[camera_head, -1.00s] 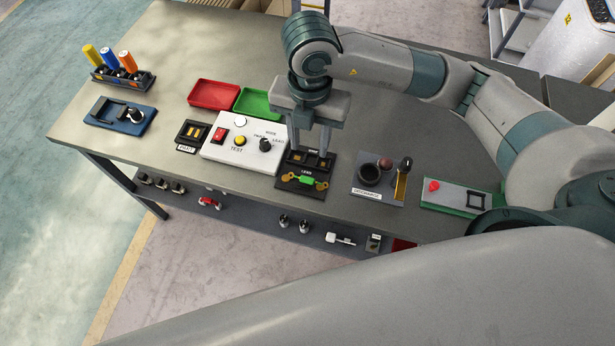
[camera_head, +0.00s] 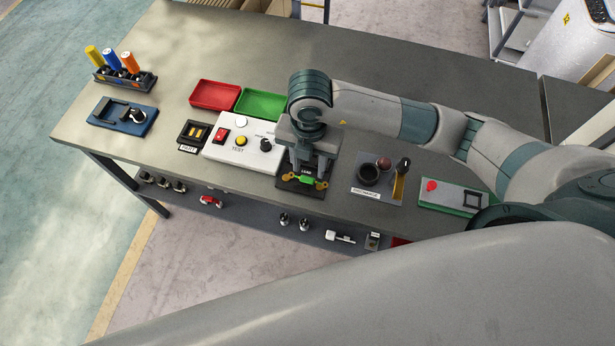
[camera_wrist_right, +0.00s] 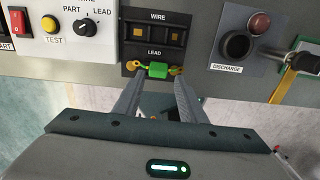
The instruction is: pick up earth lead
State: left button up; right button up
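The earth lead, a small green block with yellow loop ends, lies on the black wire/lead stand at its edge marked LEAD. It shows in the head view (camera_head: 306,180) and in the right wrist view (camera_wrist_right: 158,70). The black stand (camera_wrist_right: 157,18) has two small slots in its WIRE part. My right gripper (camera_head: 308,174) is above the stand and points down at the lead. Its two fingers are apart, one towards each side of the green block in the right wrist view (camera_wrist_right: 159,80). I cannot tell whether they touch it. My left gripper is not in view.
A white test box (camera_head: 238,150) stands to the left of the stand, and a grey discharge block (camera_head: 378,186) to the right. Red (camera_head: 214,95) and green (camera_head: 262,103) trays lie behind. The table's front edge is close. The table's back right is clear.

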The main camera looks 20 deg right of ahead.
aim_at(307, 177)
jog(key=shift+s+f+p, duration=0.1)
jog(key=shift+f+p, duration=0.5)
jog(key=shift+p, duration=0.1)
jog(key=f+p, duration=0.1)
jog(key=f, duration=0.2)
jog(key=shift+a, duration=0.2)
jog(key=shift+f+p, duration=0.3)
jog(key=shift+f, duration=0.25)
jog(key=c, duration=0.9)
jog(key=shift+r, duration=0.1)
